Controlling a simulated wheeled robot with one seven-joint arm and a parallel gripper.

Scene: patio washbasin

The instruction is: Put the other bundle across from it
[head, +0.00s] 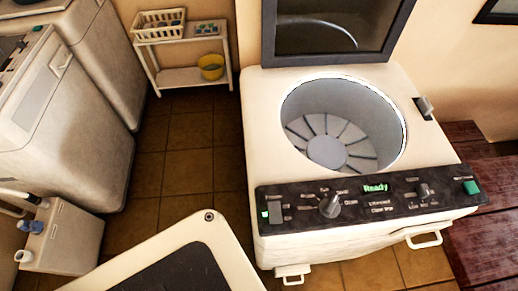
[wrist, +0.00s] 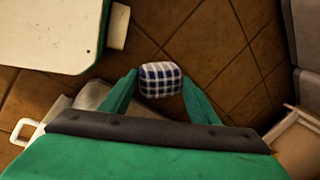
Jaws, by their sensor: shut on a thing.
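My gripper (wrist: 159,88) is shut on a bundle (wrist: 160,79) of dark blue and white checked cloth, held between its two green fingers above the tiled floor in the wrist view. The washer (head: 262,120) stands at the right in the head view with its lid (head: 330,30) up. Its round drum (head: 375,105) is open, and the visible part of its bottom, with grey segments, shows no bundle. The drum's near inner wall is hidden behind the rim. No second bundle shows in either view. The gripper and held bundle are not in the head view.
A control panel (head: 370,205) with knobs and a green "Ready" display runs along the washer's front. White appliances (head: 75,100) stand at the left. A small shelf (head: 185,77) holds a basket (head: 160,27) and a yellow bucket (head: 211,66). Tiled floor (head: 190,155) lies clear between.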

